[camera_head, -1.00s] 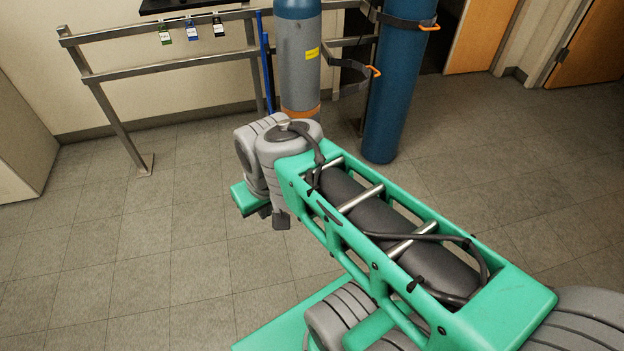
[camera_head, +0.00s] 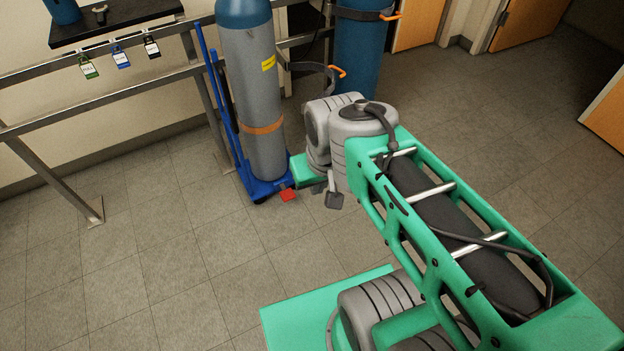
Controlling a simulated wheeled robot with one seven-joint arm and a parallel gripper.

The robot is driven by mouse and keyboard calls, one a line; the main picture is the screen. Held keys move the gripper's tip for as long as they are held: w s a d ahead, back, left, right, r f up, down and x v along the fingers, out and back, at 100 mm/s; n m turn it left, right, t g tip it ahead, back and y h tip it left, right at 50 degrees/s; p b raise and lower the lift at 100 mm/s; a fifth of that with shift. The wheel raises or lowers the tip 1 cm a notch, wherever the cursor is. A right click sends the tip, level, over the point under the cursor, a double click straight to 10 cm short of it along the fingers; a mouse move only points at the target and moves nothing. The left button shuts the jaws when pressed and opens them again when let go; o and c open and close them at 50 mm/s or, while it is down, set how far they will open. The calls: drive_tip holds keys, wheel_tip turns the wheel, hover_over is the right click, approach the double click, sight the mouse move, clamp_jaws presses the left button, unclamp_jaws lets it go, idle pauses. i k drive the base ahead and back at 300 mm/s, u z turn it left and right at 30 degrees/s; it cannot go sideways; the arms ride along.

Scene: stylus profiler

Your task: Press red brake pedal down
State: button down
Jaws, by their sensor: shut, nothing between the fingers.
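The red brake pedal (camera_head: 289,195) is a small flat red piece low at the front right of a blue wheeled cart (camera_head: 262,186), close to the floor. The cart carries a tall grey and blue gas cylinder (camera_head: 252,100). My gripper (camera_head: 328,194) is shut and empty. Its dark tips show below my green and grey wrist, a little to the right of the pedal and apart from it in the picture. The exact height of the tips over the floor is hard to tell. My arm hides part of the gripper.
A second blue cylinder (camera_head: 360,60) stands behind my wrist, strapped to the metal rail (camera_head: 100,115). Green, blue and black tagged locks hang under a black shelf (camera_head: 110,25) at upper left. The tiled floor (camera_head: 150,250) is clear in front and left.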

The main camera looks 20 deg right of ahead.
sight(287, 194)
drive_tip(key=z, duration=0.1)
drive_tip(key=i, duration=0.8)
drive_tip(key=u, duration=0.8)
drive_tip(key=i, duration=0.5)
drive_tip(key=u, duration=0.6)
